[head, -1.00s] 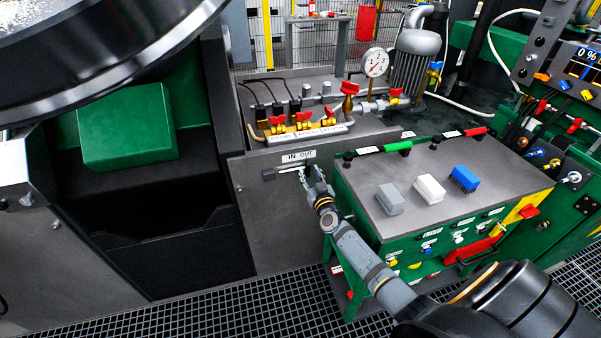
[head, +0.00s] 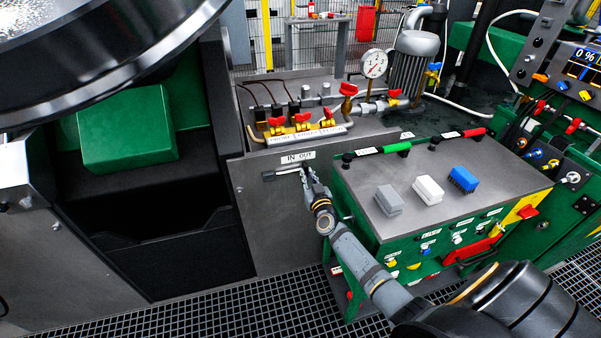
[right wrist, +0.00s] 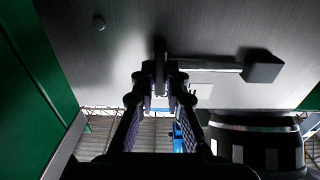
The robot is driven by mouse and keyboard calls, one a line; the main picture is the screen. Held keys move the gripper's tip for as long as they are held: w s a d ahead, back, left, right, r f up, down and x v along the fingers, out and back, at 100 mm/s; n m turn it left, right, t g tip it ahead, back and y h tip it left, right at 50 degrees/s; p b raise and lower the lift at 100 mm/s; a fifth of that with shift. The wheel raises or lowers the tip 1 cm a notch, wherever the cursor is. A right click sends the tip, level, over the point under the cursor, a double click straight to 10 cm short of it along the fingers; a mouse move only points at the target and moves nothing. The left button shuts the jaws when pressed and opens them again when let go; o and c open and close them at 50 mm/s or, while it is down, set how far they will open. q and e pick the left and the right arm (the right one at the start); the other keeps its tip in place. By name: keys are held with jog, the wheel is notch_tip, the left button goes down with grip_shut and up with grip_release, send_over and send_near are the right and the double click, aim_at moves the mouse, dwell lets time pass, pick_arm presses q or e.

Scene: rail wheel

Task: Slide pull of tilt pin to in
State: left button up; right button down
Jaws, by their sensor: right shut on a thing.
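The pull of the tilt pin sits on the grey panel under a white IN OUT label (head: 297,157). My right gripper (head: 307,179) is at the bar's right end, under the OUT side of the label. In the right wrist view my gripper (right wrist: 160,88) is shut on the pull (right wrist: 160,60), which stands between the fingertips. The bar (right wrist: 210,66) and block (right wrist: 262,67) show beside it there. The fingers partly hide the pull in the head view. My left gripper is not in view.
A green cabinet with a grey top (head: 425,190) stands close to the right of my right arm. Red-handled valves (head: 303,122) and a gauge (head: 374,63) are above the panel. A large dark wheel (head: 100,70) fills the top left. A dark recess lies left of the panel.

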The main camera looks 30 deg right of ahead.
aim_at(293, 172)
jog(key=shift+w+a+r+p, duration=0.2)
jog(key=shift+w+a, duration=0.1)
jog(key=shift+a, duration=0.5)
jog(key=shift+w+a+r+p, duration=0.15)
jog(key=shift+w+a, duration=0.1)
jog(key=shift+a, duration=0.65)
jog(key=shift+w+a, duration=0.1)
jog(key=shift+a, duration=0.2)
jog(key=c, duration=1.3)
grip_release()
jog(key=shift+w+a, duration=0.1)
jog(key=shift+c, duration=0.2)
jog(key=shift+o, duration=0.9)
jog(key=shift+w+f, duration=0.1)
jog(key=shift+f, duration=0.15)
